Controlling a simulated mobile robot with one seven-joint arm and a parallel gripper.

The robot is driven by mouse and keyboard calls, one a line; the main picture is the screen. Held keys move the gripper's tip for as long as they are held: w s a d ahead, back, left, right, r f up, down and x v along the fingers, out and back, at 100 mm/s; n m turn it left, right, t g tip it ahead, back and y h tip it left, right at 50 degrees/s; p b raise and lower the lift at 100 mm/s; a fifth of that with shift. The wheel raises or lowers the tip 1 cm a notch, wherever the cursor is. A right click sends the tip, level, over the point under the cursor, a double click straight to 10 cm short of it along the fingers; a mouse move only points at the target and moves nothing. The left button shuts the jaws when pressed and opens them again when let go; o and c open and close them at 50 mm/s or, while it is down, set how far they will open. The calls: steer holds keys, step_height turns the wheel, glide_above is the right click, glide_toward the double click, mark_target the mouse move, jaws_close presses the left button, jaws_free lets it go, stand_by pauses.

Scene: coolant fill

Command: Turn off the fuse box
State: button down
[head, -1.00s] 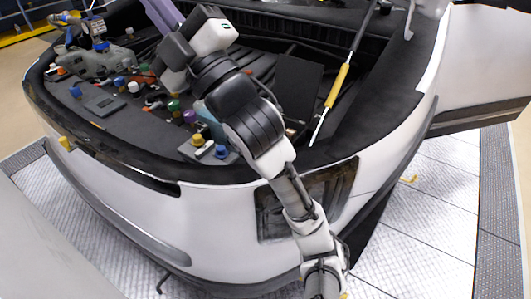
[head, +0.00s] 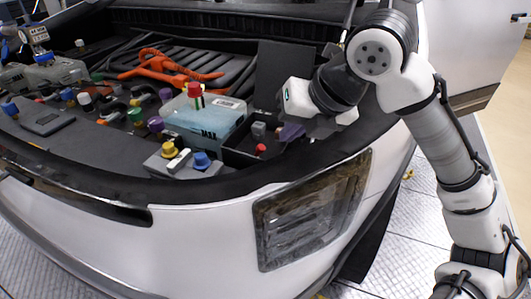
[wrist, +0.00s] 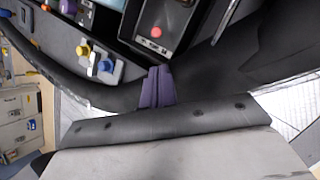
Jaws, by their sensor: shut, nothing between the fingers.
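The fuse box looks to be the open black box (head: 236,158) at the front right of the engine bay. A small red button (head: 261,149) and a grey block (head: 258,130) show inside it. In the wrist view the red button (wrist: 156,32) sits inside the box's frame near the top. My gripper (head: 290,132) has purple fingers and is at the right side of the box. In the wrist view my gripper (wrist: 157,80) is shut and empty, below the red button in the picture. I cannot tell whether it touches the box.
A blue-tinted tank (head: 205,122) with a red cap stands left of the box. A grey block with yellow and blue knobs (head: 182,160) sits in front of it. The bumper edge (head: 200,193) runs along the front.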

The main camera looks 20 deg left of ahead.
mark_target(259, 151)
steer(key=b+x, duration=0.1)
steer(key=x, duration=0.9)
steer(key=shift+f, duration=0.1)
steer(key=shift+a, duration=0.15)
stand_by(0.3)
